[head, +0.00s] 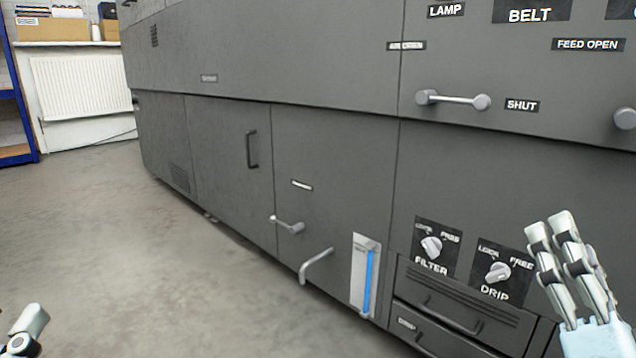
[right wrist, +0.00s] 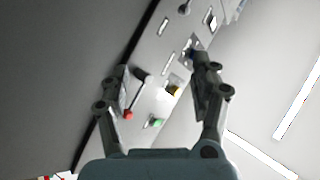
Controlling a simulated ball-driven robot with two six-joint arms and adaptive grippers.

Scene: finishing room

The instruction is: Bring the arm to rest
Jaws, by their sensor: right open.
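My right gripper (head: 552,238) is at the right edge of the head view, in front of the dark grey machine (head: 335,160), with its fingers pointing up. It overlaps the panel right of the DRIP knob (head: 498,272); I cannot tell the gap to the panel. In the right wrist view its two fingers (right wrist: 162,85) stand apart with nothing between them. A small part of my left arm's end (head: 27,328) shows at the bottom left corner of the head view, and most of it is cut off.
The machine front carries a FILTER knob (head: 431,246), a bar handle (head: 453,99), a lever (head: 316,264), a blue gauge (head: 368,280) and a drawer (head: 460,310). Open concrete floor (head: 130,260) lies to the left. A radiator (head: 82,86) and blue shelf (head: 15,110) stand behind.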

